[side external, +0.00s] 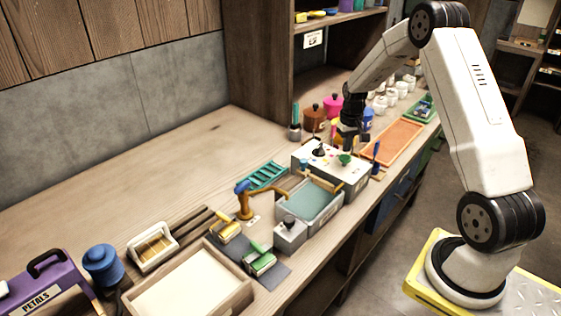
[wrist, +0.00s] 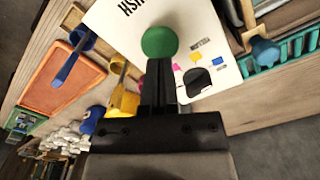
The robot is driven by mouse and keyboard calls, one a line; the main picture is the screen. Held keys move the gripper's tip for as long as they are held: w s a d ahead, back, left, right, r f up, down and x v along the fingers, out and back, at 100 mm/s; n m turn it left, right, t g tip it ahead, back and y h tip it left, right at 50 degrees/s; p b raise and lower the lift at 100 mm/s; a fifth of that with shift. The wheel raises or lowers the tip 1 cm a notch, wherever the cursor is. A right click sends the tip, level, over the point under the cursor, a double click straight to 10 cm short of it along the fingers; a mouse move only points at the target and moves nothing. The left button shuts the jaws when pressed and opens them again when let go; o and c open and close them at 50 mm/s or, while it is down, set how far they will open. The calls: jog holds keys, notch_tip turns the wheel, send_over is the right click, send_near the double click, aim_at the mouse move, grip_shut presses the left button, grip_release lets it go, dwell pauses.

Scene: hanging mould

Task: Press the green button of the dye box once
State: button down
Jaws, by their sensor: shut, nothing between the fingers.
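The dye box is a white box (side external: 330,172) with a pale top, standing on the bench; its top fills the upper middle of the wrist view (wrist: 115,18). Its round green button (side external: 344,159) sits on the top near the right end. In the wrist view the green button (wrist: 159,41) lies just beyond my fingertips, which cover its lower edge. My gripper (side external: 347,142) is shut and empty, pointing down above the box close to the button. Its shut fingers also show in the wrist view (wrist: 159,65). I cannot tell whether they touch the button.
A black knob or lever (side external: 319,150) stands on the box beside the button. A grey tray (side external: 309,205) is in front. An orange tray (side external: 392,141) lies to the right. Coloured pots (side external: 314,118) stand behind. The bench at left (side external: 130,180) is clear.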

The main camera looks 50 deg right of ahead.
aim_at(346, 157)
jog(key=shift+f, duration=0.15)
jog(key=shift+f, duration=0.4)
jog(key=shift+f, duration=0.35)
jog(key=shift+f, duration=0.8)
jog(key=shift+r, duration=1.15)
jog(key=shift+r, duration=0.15)
jog(key=shift+r, duration=2.85)
